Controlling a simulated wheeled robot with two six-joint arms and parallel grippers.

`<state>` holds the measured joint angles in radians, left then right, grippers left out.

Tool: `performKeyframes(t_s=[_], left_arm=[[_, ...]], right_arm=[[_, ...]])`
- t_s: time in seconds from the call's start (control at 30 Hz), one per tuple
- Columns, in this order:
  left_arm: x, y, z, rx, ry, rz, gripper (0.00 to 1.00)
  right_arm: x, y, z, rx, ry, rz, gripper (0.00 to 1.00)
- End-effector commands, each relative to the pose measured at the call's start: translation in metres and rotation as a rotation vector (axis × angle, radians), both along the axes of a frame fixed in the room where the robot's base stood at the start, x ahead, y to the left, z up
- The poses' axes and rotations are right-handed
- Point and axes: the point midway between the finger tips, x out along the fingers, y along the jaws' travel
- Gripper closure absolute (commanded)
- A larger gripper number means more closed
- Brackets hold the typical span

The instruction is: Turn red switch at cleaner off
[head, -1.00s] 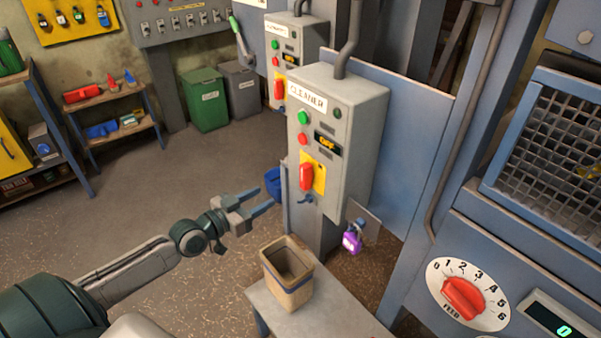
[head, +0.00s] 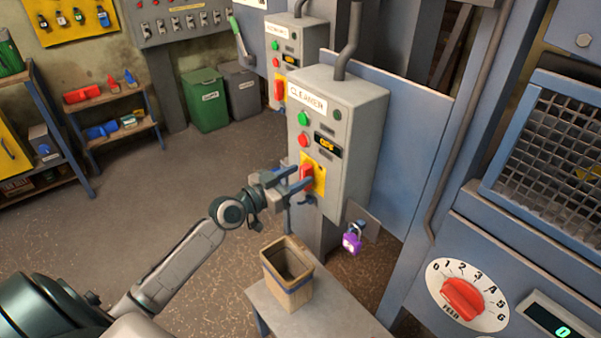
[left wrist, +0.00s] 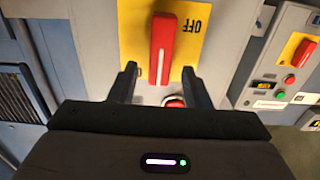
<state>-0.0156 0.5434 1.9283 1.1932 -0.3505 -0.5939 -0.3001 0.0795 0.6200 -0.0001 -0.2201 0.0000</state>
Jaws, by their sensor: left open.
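The grey cleaner box (head: 355,115) stands at the centre of the head view, with its "CLEANER" label and a small display that reads OFF. Its red switch (head: 306,172) sits on a yellow plate (head: 320,178), partly hidden by my left gripper (head: 303,179). In the left wrist view, the red switch handle (left wrist: 161,50) runs lengthwise on the yellow plate (left wrist: 130,35), beside the letters OFF. My left gripper (left wrist: 158,82) is open there, its fingers on either side of the handle's near end, with gaps showing. My right gripper is not in view.
A purple padlock (head: 351,240) hangs at the cleaner box's lower right. A tan bin (head: 288,278) stands on a small grey table (head: 340,300) below my left arm. A similar switch box (head: 297,45) is behind. The feed dial (head: 463,299) is at right.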

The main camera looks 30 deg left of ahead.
Motion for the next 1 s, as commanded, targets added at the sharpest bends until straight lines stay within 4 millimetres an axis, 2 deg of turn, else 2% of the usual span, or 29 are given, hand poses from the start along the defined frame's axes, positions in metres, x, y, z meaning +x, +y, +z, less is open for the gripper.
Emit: performKeyframes(t_s=[0.2, 0.5, 0.57, 0.73, 0.77, 1.0], left_arm=[[0.014, -0.006, 0.000, -0.001, 0.000, 0.000, 0.56], [0.016, -0.007, 0.000, 0.000, 0.000, -0.001, 0.56], [0.016, -0.007, 0.000, 0.000, 0.000, -0.001, 0.64], [0.016, -0.007, 0.000, 0.000, 0.000, -0.001, 0.98], [0.016, -0.007, 0.000, 0.000, 0.000, -0.001, 1.00], [0.016, -0.006, 0.000, -0.015, 0.006, -0.001, 1.00]], right_arm=[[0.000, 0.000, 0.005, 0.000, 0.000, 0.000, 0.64], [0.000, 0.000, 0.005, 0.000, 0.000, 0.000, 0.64], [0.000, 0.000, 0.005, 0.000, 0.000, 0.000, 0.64], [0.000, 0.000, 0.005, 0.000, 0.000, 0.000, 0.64], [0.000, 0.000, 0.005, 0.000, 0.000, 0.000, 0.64], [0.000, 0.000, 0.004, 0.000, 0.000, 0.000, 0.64]])
